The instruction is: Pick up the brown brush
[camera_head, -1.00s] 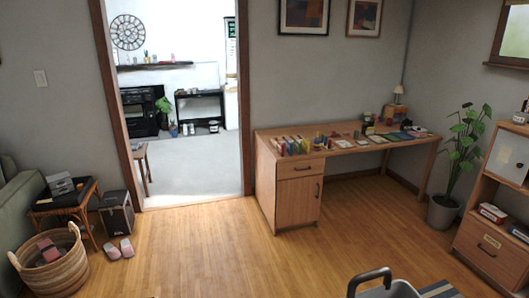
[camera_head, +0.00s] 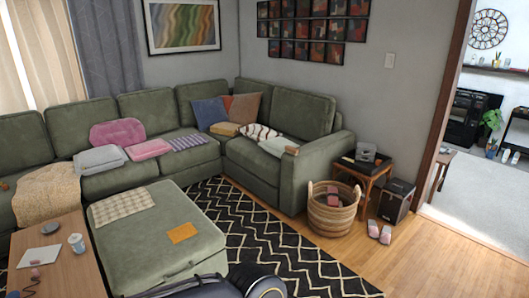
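I cannot make out a brown brush for certain in the head view. A small brown item (camera_head: 5,185) lies on the sofa at the far left edge, too small to identify. Another small brownish item (camera_head: 291,150) lies on the right end of the sofa, also unclear. Small pinkish and dark items (camera_head: 35,273) lie on the wooden coffee table (camera_head: 62,250) at the lower left, beside a white cup (camera_head: 76,243). Neither of my grippers shows in this view.
A green sectional (camera_head: 160,118) with cushions and folded blankets lines the walls. A green ottoman (camera_head: 165,236) stands on a black-and-white rug (camera_head: 275,240). A wicker basket (camera_head: 332,219), side table (camera_head: 376,170), dark box (camera_head: 397,200) and slippers (camera_head: 379,232) stand right. Bare wood floor lies lower right.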

